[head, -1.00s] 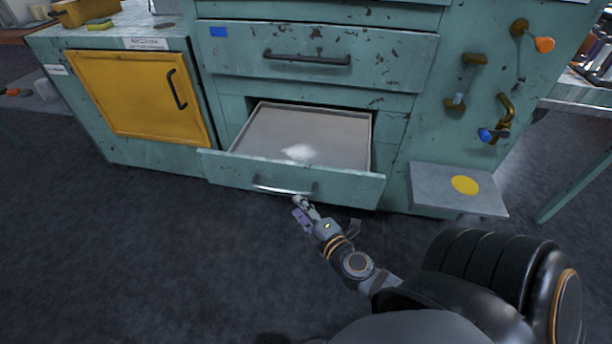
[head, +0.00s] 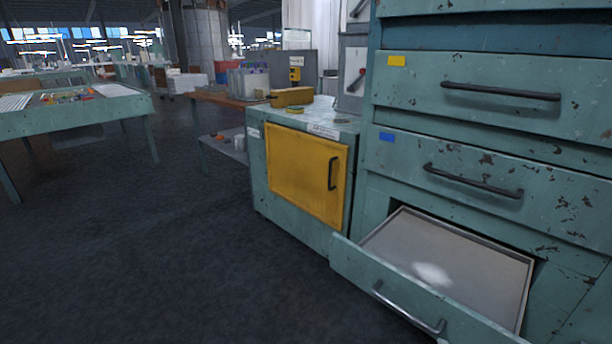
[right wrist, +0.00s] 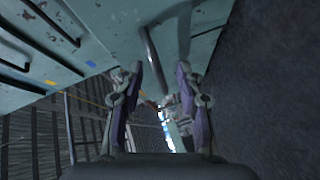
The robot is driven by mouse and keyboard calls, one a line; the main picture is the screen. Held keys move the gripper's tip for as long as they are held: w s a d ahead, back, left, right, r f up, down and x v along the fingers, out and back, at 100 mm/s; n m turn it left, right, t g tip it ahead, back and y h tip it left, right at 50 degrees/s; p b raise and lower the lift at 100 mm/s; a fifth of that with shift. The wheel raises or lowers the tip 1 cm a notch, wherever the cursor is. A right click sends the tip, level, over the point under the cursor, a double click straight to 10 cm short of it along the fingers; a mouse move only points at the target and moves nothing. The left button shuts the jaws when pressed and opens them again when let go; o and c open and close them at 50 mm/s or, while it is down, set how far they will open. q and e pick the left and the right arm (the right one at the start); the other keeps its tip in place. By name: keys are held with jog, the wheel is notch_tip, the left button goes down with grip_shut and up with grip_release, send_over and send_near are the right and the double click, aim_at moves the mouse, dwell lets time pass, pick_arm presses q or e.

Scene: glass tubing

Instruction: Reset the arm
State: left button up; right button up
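The task names no object besides my arm. My right gripper (right wrist: 160,80) shows in the right wrist view, its two purple-padded fingers apart. The metal handle (right wrist: 151,55) of a teal front lies ahead of the fingertips and partly between them. I cannot tell whether they touch. Neither gripper shows in the head view. My left gripper is in no current view.
The lower teal drawer (head: 360,272) stands pulled out and looks empty, with a bright patch inside. Shut drawers (head: 470,170) are above it. A yellow cabinet door (head: 300,175) is shut. Open dark floor lies left, before a teal table (head: 70,125).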

jog(key=s+f+m+g, duration=0.6)
jog(key=f+m+g, duration=0.2)
jog(key=f+m, duration=0.15)
jog(key=s+a+f+g+y+p, duration=0.3)
jog(key=s+a+f+g+y, duration=0.15)
jog(key=a, duration=0.65)
pick_arm(q)
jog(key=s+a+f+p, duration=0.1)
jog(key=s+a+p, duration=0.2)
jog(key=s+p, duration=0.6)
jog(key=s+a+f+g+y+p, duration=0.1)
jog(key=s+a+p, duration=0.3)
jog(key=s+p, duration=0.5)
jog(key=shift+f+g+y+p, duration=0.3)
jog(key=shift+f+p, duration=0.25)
jog(key=shift+p, duration=4.1)
pick_arm(e)
jog(key=s+d+f, duration=0.2)
jog(key=s+d, duration=0.1)
jog(key=s, duration=0.6)
jog(key=s+d+f+m+g+h, duration=0.1)
jog(key=s+d, duration=0.3)
jog(key=s, duration=0.5)
jog(key=shift+s+d+f, duration=0.15)
jog(key=shift+s+f, duration=0.25)
jog(key=shift+f, duration=0.1)
